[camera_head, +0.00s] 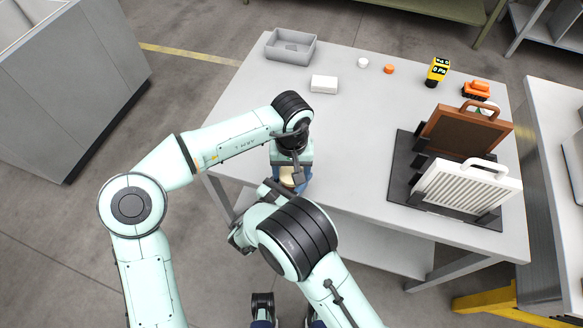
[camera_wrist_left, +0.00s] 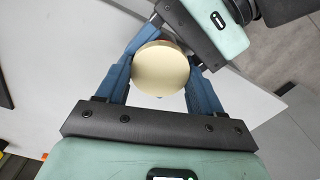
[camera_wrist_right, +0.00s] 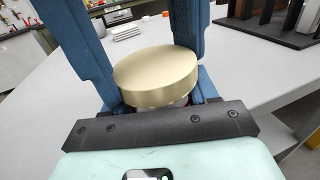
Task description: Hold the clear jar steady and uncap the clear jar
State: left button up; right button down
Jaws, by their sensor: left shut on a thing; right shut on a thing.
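The clear jar's round gold cap (camera_head: 287,178) shows near the table's front edge. The left wrist view shows the cap (camera_wrist_left: 160,69) from above, between the blue fingers of my left gripper (camera_wrist_left: 161,84). In the right wrist view the cap (camera_wrist_right: 155,76) sits level, with my left gripper's fingers coming down on both sides of it. My left gripper is shut on the cap. My right gripper (camera_wrist_right: 160,103) comes from the side, lower down, shut around the jar body. Only a sliver of the clear jar (camera_wrist_right: 172,103) shows under the cap; the rest is hidden.
The grey table (camera_head: 345,135) is clear around the jar. A black rack (camera_head: 407,165) holding a brown panel (camera_head: 462,130) and a white ribbed panel (camera_head: 465,188) stands at right.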

pick_arm(q)
jog(key=o, duration=1.2)
jog(key=shift+c, duration=0.2)
